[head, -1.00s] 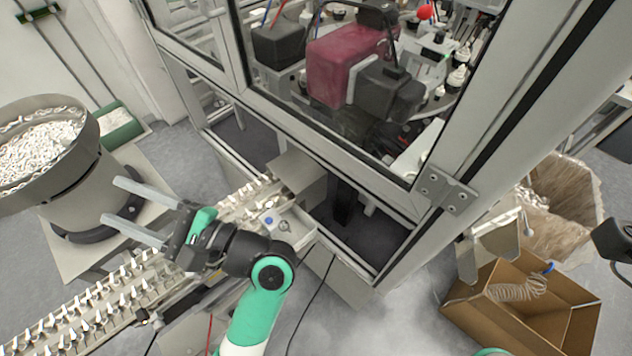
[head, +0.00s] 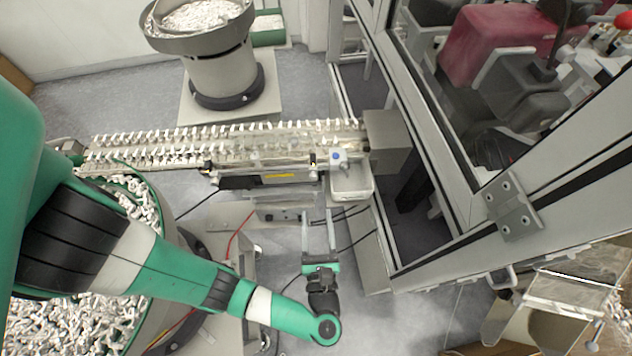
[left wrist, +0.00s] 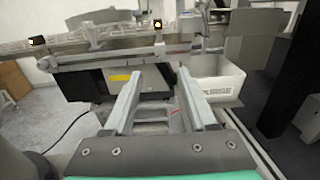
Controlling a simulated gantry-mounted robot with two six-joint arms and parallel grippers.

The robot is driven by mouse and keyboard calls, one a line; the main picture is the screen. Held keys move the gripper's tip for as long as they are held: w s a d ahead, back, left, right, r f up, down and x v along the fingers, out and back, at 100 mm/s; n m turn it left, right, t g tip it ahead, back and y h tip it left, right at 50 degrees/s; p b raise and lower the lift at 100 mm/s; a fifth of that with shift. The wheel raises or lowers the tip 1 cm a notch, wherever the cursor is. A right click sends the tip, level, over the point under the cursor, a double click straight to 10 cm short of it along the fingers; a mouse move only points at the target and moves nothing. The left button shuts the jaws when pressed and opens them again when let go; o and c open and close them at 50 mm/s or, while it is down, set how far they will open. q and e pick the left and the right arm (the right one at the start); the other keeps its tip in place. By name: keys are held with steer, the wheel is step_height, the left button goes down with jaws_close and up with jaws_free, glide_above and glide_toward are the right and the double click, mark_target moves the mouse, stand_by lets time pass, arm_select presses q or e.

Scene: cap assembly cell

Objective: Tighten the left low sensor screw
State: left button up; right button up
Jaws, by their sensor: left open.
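My left gripper (head: 318,214) is open and empty, its two pale fingers pointing away toward the near side of the conveyor. In the left wrist view the open fingers (left wrist: 157,65) frame the area below the rail, with nothing between them. My right gripper is not in view.
The cap conveyor (head: 230,140) runs across to the machine frame (head: 450,165) at right. A white bin (head: 352,190) hangs at its right end. A dark unit with a yellow label (left wrist: 118,78) sits under the rail. A feeder bowl (head: 200,40) stands behind.

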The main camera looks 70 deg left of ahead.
mark_target(314, 178)
arm_select(q)
steer(key=p+x, duration=0.1)
steer(key=x, duration=0.9)
steer(key=shift+a+p, duration=0.1)
steer(key=shift+p, duration=0.3)
steer(key=shift+c, duration=0.2)
jaws_close()
